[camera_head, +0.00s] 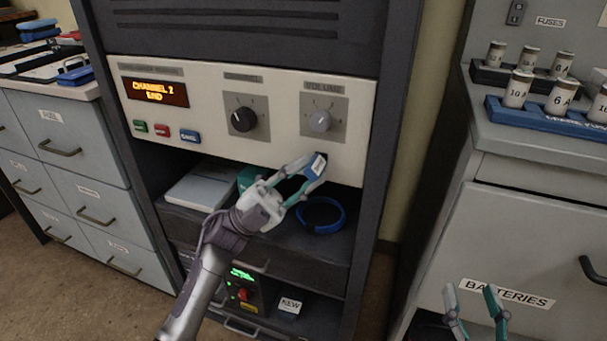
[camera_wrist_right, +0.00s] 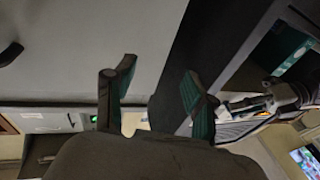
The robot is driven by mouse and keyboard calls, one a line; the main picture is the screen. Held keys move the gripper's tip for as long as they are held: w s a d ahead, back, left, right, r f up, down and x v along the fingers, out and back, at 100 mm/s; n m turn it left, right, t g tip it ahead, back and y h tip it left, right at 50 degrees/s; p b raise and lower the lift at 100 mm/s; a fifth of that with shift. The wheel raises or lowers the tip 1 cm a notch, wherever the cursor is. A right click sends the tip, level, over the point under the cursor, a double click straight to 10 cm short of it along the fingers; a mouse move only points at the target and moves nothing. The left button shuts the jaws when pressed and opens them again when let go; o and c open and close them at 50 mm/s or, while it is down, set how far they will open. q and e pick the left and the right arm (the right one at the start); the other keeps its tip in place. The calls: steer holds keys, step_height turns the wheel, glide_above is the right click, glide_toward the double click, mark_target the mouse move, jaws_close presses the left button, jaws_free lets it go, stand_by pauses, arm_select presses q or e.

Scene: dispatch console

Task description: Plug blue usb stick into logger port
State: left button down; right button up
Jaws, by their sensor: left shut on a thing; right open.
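My left gripper (camera_head: 303,180) is shut on a small blue stick with a white label (camera_head: 318,165), which I take for the blue usb stick. It holds the stick at the lower edge of the cream console panel (camera_head: 350,165), below the volume knob. A small device with a green lit screen (camera_head: 242,274) and a red button sits in the lower bay; its lettering is too small to read, and I cannot tell whether it is the logger. No port can be made out. My right gripper (camera_head: 476,312) is open and empty in front of the batteries drawer.
The shelf under the panel holds a grey box (camera_head: 201,185) and a blue ring (camera_head: 320,214). A labelled block (camera_head: 290,306) stands in the lower bay. The right cabinet carries fuses in a blue tray (camera_head: 549,116). Drawers (camera_head: 75,154) stand at left.

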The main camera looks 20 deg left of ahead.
arm_select(q)
steer(key=shift+w+r, duration=0.1)
steer(key=c, duration=0.9)
jaws_free()
steer(key=v, duration=0.7)
steer(key=shift+a+f, duration=0.2)
steer(key=shift+f, duration=0.1)
steer(key=shift+d+t, duration=0.1)
steer(key=shift+t, duration=0.3)
